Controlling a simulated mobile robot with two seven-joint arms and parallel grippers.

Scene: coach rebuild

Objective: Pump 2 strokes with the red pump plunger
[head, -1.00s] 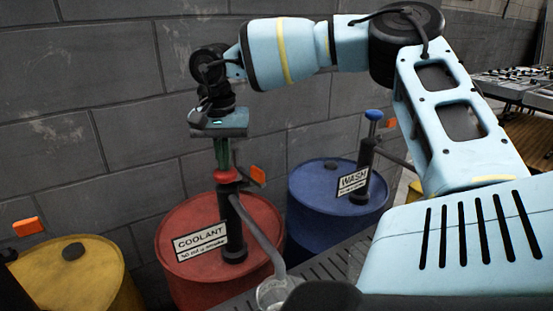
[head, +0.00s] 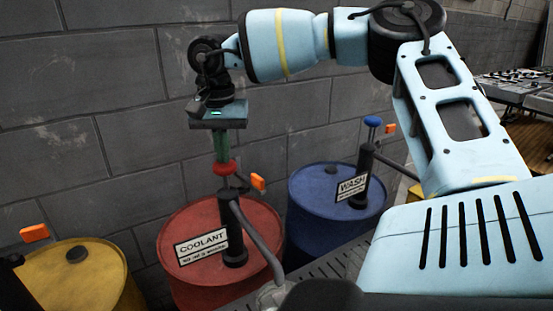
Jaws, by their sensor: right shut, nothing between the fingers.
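The red pump plunger (head: 225,168) is a small red knob on a thin rod, above the black pump body (head: 233,230) on the red drum (head: 180,225) labelled COOLANT. A short length of rod shows between the knob and the pump body, so the plunger stands raised. My right gripper (head: 222,158) points straight down above the knob. Its greenish fingers are shut with nothing between them. The fingertips are at the knob's top and appear to touch it, though any small gap is hard to see. My left gripper is not in view.
A blue drum (head: 310,210) labelled WASH, with a blue plunger (head: 373,122), stands to the right. A yellow drum (head: 75,285) stands at left. A grey spout hose leads down to a clear container (head: 272,294). A block wall (head: 120,110) is behind.

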